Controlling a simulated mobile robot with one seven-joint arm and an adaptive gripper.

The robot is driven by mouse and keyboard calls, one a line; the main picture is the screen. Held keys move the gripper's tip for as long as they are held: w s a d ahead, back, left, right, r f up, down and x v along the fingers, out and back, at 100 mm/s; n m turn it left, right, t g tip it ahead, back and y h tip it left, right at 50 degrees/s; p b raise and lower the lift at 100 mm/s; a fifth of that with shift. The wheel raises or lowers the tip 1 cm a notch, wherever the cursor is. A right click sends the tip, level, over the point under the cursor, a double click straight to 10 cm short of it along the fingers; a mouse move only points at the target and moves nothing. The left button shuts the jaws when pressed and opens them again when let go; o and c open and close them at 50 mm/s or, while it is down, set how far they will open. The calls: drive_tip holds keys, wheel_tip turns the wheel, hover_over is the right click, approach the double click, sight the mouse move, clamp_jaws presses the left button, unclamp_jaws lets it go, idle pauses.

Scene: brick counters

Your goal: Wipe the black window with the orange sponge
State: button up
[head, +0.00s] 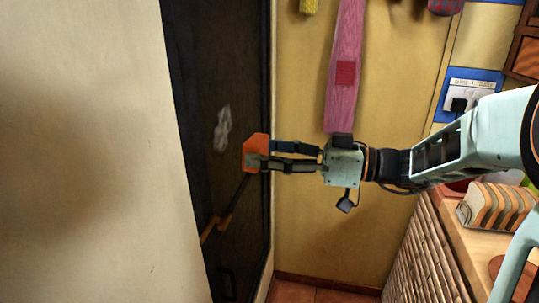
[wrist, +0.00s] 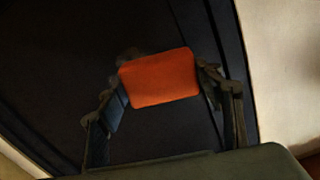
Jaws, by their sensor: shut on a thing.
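The black window (head: 195,100) is a tall dark pane in a dark frame, left of centre in the head view. It fills much of the wrist view (wrist: 50,60). A whitish smudge (head: 222,129) marks the pane, a little left of and above the sponge. My gripper (head: 258,153) is shut on the orange sponge (head: 250,147), which is close in front of the pane. In the wrist view the sponge (wrist: 160,78) sits between both fingers. I cannot tell whether the sponge touches the pane.
A pale wall (head: 80,150) stands at left. A pink cloth (head: 345,65) hangs on the yellow wall behind my gripper. A counter (head: 450,235) with a rack of bread slices (head: 497,208) is at right. A switch plate (head: 470,95) is above it. Free space lies below my arm.

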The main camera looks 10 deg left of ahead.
sight(232, 126)
drive_tip(key=a+p, duration=0.2)
drive_tip(key=a, duration=0.1)
drive_tip(key=shift+w+a+r, duration=0.1)
drive_tip(key=shift+a+r, duration=0.05)
drive_tip(key=shift+a, duration=0.15)
drive_tip(key=shift+w+a+p, duration=0.1)
drive_tip(key=shift+a+p, duration=0.25)
drive_tip(key=shift+a, duration=0.5)
drive_tip(key=shift+w+a+b, duration=0.1)
drive_tip(key=shift+a+b, duration=0.7)
drive_tip(key=shift+a, duration=0.25)
drive_tip(key=shift+w+d+f+b, duration=0.1)
drive_tip(key=shift+w+f+b, duration=0.25)
drive_tip(key=shift+w+b, duration=0.4)
drive_tip(key=shift+w+d+r+b, duration=0.15)
drive_tip(key=shift+w+b, duration=0.3)
drive_tip(key=shift+w, duration=0.6)
drive_tip(key=shift+w+b, duration=0.6)
drive_tip(key=shift+w, duration=0.25)
drive_tip(key=shift+w+d+b, duration=0.1)
drive_tip(key=shift+w+b, duration=0.9)
drive_tip(key=shift+w, duration=1.65)
